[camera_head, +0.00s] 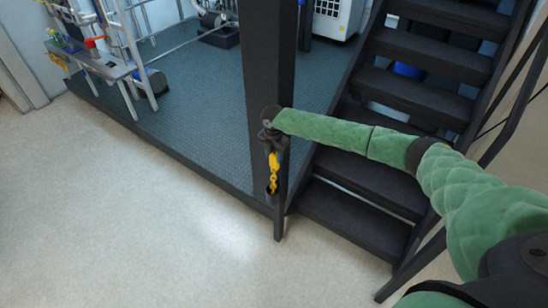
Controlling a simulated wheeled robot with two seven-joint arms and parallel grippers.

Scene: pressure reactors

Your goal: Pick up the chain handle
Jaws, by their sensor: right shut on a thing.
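My right arm, in a green cover, reaches in from the right of the head view. Its dark gripper (270,137) is at the post beside the stairs. A yellow chain (273,172) hangs straight down just below the gripper, and its lower end reaches a dark cup-like holder on the post. The gripper is shut on the chain's upper end. The chain handle itself is hidden by the gripper. My left gripper is not in view.
A dark post (267,60) stands right behind the gripper. Dark stairs (370,185) with a railing rise at the right. A raised grey platform (190,110) lies behind, with a small bench (107,70) at the back left. The pale floor (130,220) in front is clear.

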